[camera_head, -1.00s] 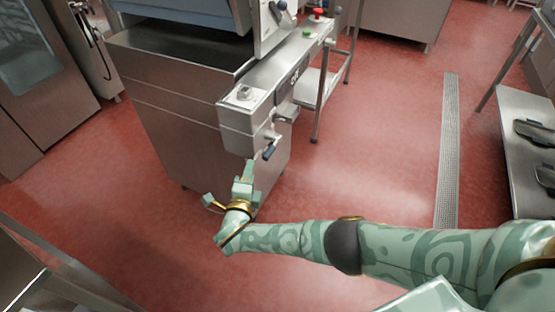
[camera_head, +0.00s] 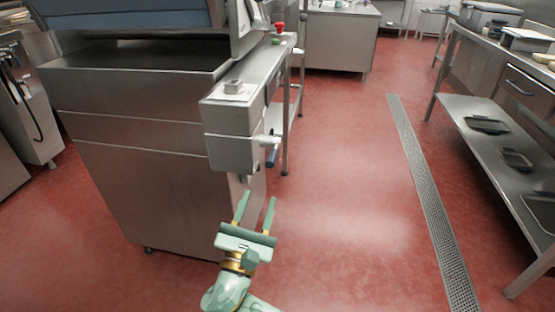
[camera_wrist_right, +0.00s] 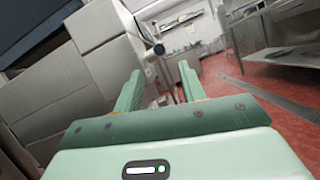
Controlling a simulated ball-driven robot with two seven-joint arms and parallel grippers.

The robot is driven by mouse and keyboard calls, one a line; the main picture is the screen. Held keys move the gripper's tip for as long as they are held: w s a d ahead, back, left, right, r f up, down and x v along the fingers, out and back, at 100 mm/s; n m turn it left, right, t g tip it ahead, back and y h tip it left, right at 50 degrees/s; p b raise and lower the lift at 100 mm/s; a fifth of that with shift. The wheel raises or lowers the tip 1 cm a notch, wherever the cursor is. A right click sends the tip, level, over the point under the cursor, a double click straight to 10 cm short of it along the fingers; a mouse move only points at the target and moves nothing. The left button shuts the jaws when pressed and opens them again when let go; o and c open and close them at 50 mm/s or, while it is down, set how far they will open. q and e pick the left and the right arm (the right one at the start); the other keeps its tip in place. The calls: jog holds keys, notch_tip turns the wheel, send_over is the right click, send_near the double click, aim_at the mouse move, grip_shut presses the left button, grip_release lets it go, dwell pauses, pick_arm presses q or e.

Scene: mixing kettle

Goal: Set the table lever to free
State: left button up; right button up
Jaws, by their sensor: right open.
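A small lever with a dark blue grip (camera_head: 272,157) hangs at the front end of the steel control box (camera_head: 232,150) on the kettle's side. It points downward. In the right wrist view, a dark round end that looks like this grip (camera_wrist_right: 158,49) shows beyond the fingers. My right gripper (camera_head: 255,203) is open and empty, below and a little in front of the lever, apart from it. Its two fingers (camera_wrist_right: 160,75) point toward the box in the right wrist view. My left gripper is not in view.
The kettle's steel cabinet (camera_head: 165,185) stands left of the gripper. A red button (camera_head: 279,27) and a green button (camera_head: 276,42) sit on the console top. A steel table (camera_head: 490,145) with trays stands at right. The red floor between, with a drain grate (camera_head: 430,200), is clear.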

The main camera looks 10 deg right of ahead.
aim_at(274, 152)
jog(key=b+x, duration=0.1)
jog(key=x, duration=0.2)
jog(key=b+x, duration=0.1)
jog(key=x, duration=0.7)
jog(key=shift+w+f+b, duration=0.15)
jog(key=shift+w+b, duration=0.2)
jog(key=shift+b, duration=0.05)
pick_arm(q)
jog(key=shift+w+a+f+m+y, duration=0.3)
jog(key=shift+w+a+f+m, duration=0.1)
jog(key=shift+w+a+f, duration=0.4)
pick_arm(e)
jog(key=shift+x, duration=0.75)
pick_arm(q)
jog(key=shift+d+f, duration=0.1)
pick_arm(e)
jog(key=shift+s, duration=0.1)
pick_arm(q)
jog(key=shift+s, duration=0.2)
pick_arm(e)
grip_shut()
